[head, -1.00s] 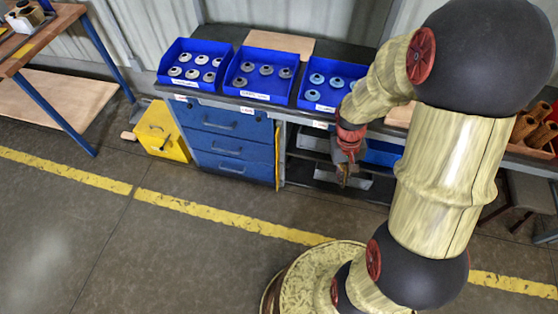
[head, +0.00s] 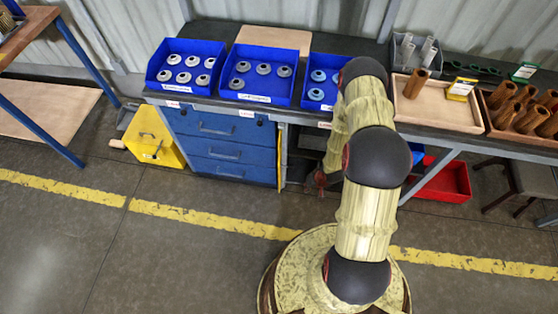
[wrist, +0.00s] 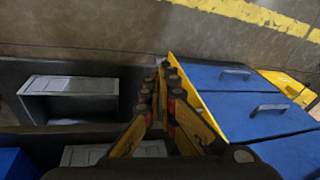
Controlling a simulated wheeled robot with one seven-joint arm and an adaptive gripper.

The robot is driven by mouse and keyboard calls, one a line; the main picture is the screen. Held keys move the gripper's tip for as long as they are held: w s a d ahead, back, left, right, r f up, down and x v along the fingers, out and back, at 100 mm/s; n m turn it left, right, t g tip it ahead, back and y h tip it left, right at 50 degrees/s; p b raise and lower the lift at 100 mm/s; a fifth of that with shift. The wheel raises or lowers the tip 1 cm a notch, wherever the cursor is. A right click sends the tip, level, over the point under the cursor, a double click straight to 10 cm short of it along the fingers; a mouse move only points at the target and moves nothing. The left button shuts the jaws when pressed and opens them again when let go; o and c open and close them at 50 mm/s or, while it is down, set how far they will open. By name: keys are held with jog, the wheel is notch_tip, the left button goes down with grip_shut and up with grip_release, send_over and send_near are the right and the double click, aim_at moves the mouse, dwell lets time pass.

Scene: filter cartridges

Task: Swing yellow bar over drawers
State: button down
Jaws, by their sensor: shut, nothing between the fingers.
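The yellow bar (head: 281,157) stands upright along the right edge of the blue drawers (head: 218,146) under the workbench. In the wrist view the yellow bar (wrist: 197,95) runs beside the blue drawer fronts (wrist: 245,100). My gripper (wrist: 164,68) is shut and empty, with its fingertips just left of the bar's upper end in that view. I cannot tell whether they touch it. In the head view my gripper (head: 316,184) is small and partly hidden by my arm, to the right of the bar.
Three blue bins (head: 182,64) of round parts stand on the bench (head: 350,50). A yellow box (head: 153,135) stands on the floor left of the drawers. A red bin (head: 445,180) is under the bench at right. Grey trays (wrist: 70,86) lie in the open shelf. Floor in front is clear.

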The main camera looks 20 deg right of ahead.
aim_at(284, 166)
jog(key=w+a+r+m+t, duration=0.1)
jog(key=w+r+t, duration=0.2)
jog(key=w, duration=0.7)
jog(key=shift+w+a+r+t+y, duration=0.3)
jog(key=shift+w+r+t+y, duration=0.1)
jog(key=shift+r, duration=0.25)
jog(key=b+x, duration=0.3)
jog(key=x, duration=0.7)
jog(key=shift+a+m+h, duration=0.6)
jog(key=shift+m, duration=0.6)
